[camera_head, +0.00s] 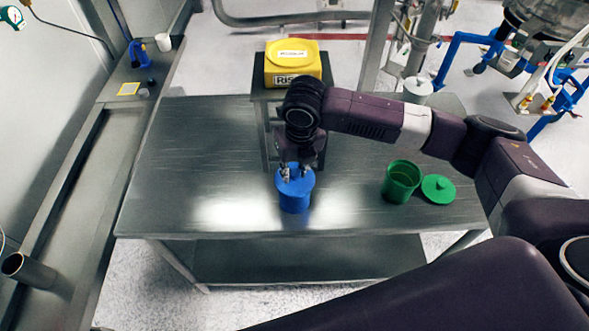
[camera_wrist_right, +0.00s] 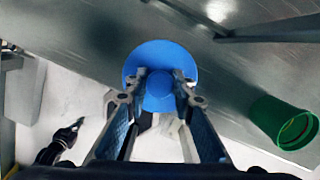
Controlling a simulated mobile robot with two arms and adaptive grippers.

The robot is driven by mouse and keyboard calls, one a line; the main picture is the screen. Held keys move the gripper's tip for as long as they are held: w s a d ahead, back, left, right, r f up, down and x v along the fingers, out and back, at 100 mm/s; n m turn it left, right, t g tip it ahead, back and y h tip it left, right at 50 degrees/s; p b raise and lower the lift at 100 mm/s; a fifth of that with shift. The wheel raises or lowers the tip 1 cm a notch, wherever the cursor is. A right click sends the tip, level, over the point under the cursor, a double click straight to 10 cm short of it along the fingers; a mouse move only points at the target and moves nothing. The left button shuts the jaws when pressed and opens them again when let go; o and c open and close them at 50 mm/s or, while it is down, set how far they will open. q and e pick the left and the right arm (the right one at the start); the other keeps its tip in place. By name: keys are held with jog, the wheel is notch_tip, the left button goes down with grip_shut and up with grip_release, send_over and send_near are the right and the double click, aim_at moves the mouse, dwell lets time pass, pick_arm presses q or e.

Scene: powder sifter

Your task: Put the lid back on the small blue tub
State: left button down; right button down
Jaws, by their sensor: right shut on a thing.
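The small blue tub (camera_head: 294,198) stands upright near the front middle of the steel table. Its round blue lid (camera_wrist_right: 161,61) is over its mouth, and seen from above it hides the inside. My right gripper (camera_head: 296,174) points down from above and is shut on the lid's knob; its two fingers also show in the right wrist view (camera_wrist_right: 161,92). The lid looks level and in line with the tub. I cannot tell whether it rests on the rim or is slightly above it. My left gripper does not show clearly in either view.
An open green tub (camera_head: 401,182) stands to the right, with its green lid (camera_head: 438,188) lying beside it. A yellow device (camera_head: 293,65) sits on a stand behind. The steel table (camera_head: 190,170) is clear on the left.

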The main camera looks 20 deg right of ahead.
jog(key=c, duration=1.1)
grip_release()
jog(key=shift+r+p, duration=1.35)
jog(key=shift+p, duration=0.1)
jog(key=shift+r, duration=2.15)
grip_shut()
